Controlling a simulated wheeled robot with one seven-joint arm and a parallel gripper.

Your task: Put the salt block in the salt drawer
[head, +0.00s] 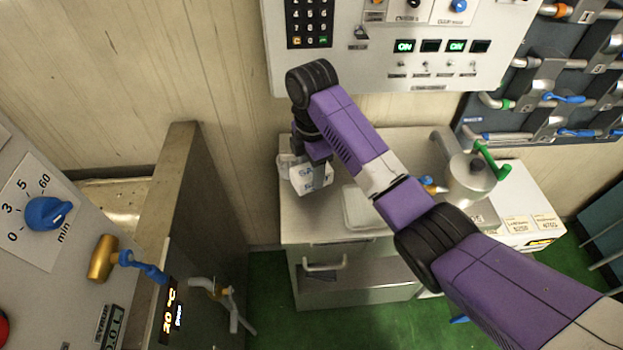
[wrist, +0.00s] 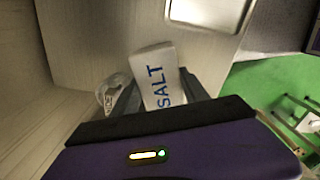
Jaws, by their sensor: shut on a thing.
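The salt block (head: 312,179) is a white block with blue lettering. It reads SALT in the wrist view (wrist: 157,77). My gripper (head: 316,163) is shut on it, with one dark finger on each side in the wrist view (wrist: 160,92). The block is over the left part of the grey counter top (head: 330,212); I cannot tell if it touches the surface. A drawer front with a bar handle (head: 325,264) is on the cabinet below. No salt label shows on it, and I cannot tell if it is open.
A pale tray (head: 357,208) and a metal kettle (head: 470,178) with a green handle are to the right on the counter. A control panel (head: 400,45) hangs above. A tall metal partition (head: 190,190) stands left. Green floor is clear in front.

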